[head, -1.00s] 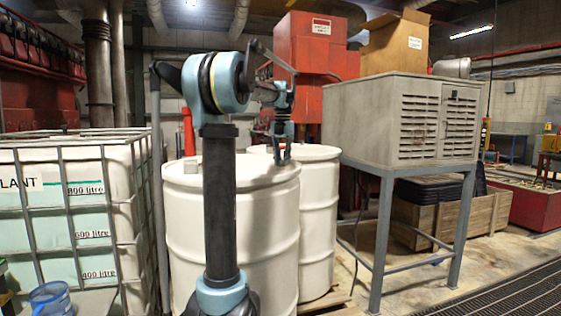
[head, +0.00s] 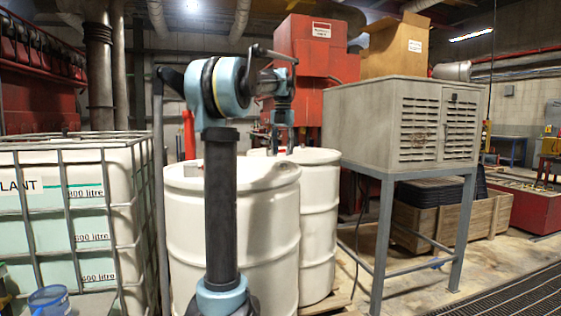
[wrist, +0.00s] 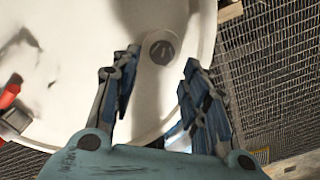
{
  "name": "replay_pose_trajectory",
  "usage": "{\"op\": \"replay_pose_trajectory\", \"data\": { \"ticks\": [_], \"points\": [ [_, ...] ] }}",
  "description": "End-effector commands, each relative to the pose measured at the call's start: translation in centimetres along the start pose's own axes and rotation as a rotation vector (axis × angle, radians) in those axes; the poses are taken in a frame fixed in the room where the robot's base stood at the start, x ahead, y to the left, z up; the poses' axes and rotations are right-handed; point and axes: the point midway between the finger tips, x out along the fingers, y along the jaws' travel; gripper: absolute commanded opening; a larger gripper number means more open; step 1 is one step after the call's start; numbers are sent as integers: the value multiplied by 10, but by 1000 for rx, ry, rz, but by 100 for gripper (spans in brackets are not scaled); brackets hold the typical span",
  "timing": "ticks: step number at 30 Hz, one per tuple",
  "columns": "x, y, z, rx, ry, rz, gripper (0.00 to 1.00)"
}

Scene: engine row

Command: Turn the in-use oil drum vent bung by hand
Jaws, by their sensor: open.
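In the wrist view a dark grey round bung (wrist: 162,50) with a recessed face sits in the pale drum top (wrist: 75,90), near the rim. My gripper (wrist: 159,62) is open, one finger to each side of the bung as seen from the wrist; I cannot tell whether either touches it. In the head view my gripper (head: 283,146) points down over the top of the rear white drum (head: 319,200). The front white drum (head: 265,225) partly hides that drum, and the bung does not show there.
A caged tank (head: 105,215) stands left of the drums. A grey louvred cabinet (head: 400,125) on legs stands close on the right.

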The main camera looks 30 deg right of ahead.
Motion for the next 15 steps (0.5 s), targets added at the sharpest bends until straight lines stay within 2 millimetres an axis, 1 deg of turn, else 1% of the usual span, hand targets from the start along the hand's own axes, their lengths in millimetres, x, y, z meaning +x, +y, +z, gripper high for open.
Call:
{"op": "replay_pose_trajectory", "data": {
  "ticks": [1, 6, 9, 15],
  "points": [
    [-10, 0, 0, 0, 0, 0, 42],
    [-38, 1, 0, 0, 0, 0, 42],
    [-50, 1, 1, 0, 0, 0, 42],
    [-62, 1, 0, 0, 0, 0, 42]
  ]
}}
